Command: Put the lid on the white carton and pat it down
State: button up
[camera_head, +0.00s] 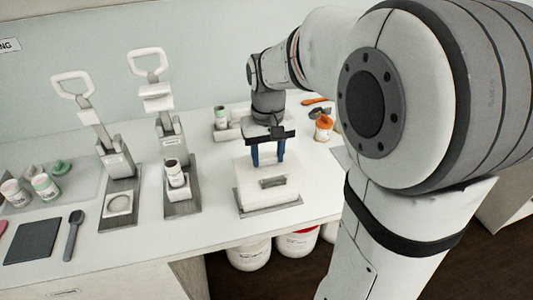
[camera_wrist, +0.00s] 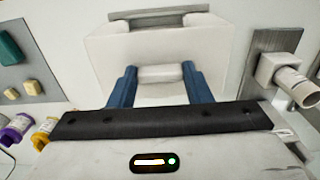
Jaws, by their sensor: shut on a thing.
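In the wrist view, my gripper (camera_wrist: 160,68) is shut on a small white block, which looks like the grip of the lid (camera_wrist: 160,74). The lid's outline merges with the white carton. I cannot tell whether it rests on the carton or hangs just above it.
Two lever presses (camera_head: 116,160) (camera_head: 172,145) with looped handles stand left of the carton; one holds a small jar (camera_head: 175,173). An orange-topped jar (camera_head: 323,127) stands behind right.

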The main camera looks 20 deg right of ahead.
jog(key=shift+f, duration=0.25)
dwell(0.4)
jog(key=shift+f+b, duration=0.25)
jog(key=shift+b, duration=0.05)
jog(key=shift+f, duration=0.35)
dwell(0.4)
jog(key=o, duration=2)
jog(key=shift+c, duration=0.2)
jog(key=shift+r+p, duration=2.6)
jog(key=shift+r, duration=0.95)
